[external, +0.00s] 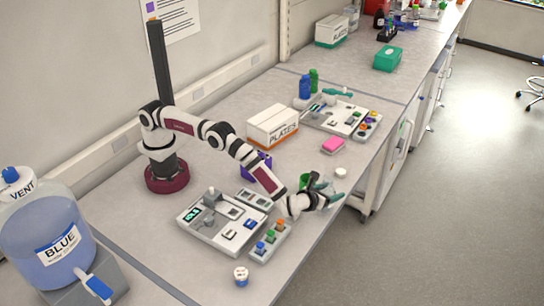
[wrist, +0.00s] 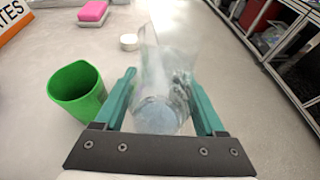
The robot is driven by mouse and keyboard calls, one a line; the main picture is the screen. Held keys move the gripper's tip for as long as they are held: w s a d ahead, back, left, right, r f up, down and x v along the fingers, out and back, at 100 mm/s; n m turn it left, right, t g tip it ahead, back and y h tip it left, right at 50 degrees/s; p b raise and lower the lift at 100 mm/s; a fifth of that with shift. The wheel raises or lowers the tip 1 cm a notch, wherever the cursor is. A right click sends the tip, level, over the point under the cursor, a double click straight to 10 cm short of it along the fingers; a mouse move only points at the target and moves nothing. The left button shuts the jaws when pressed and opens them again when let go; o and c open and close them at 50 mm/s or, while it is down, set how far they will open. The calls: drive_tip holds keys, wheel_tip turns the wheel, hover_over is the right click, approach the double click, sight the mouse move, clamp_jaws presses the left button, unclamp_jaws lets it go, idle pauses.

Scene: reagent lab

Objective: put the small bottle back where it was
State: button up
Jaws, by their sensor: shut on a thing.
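My gripper (wrist: 164,101) is shut on a clear, see-through vessel (wrist: 160,62), which looks more like a wide-mouthed beaker than a bottle. The vessel stands between the two teal fingers, and its wide rim points away from the wrist. In the external view my gripper (external: 328,199) is near the front edge of the bench, and the vessel there is small and partly hidden by it. A small white-capped jar (external: 241,276) stands at the near end of the bench, away from my gripper. A blue bottle (external: 305,88) and a green bottle (external: 314,79) stand farther back.
A green cup (wrist: 77,92) stands just left of my gripper. A white disc (wrist: 129,42) and a pink block (wrist: 93,12) lie beyond. A device (external: 220,229) and a rack with coloured caps (external: 271,241) are near my arm. A PLATES box (external: 272,128) stands behind.

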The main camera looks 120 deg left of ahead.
wheel_tip(320, 180, up, 14)
drive_tip(key=s+a+n+g, duration=0.2)
drive_tip(key=s+a, duration=0.3)
drive_tip(key=s, duration=0.3)
drive_tip(key=s+a+n+g, duration=0.2)
drive_tip(key=s+a, duration=0.2)
drive_tip(key=s, duration=0.4)
drive_tip(key=s+a+f, duration=0.1)
drive_tip(key=a+f, duration=0.2)
drive_tip(key=f, duration=0.1)
drive_tip(key=s+a+f, duration=0.1)
drive_tip(key=a+f, duration=0.3)
drive_tip(key=s+a+f, duration=0.2)
drive_tip(key=a+f, duration=0.2)
drive_tip(key=shift+a+f, duration=0.2)
drive_tip(key=shift+f, duration=1.8)
drive_tip(key=shift+f, duration=0.1)
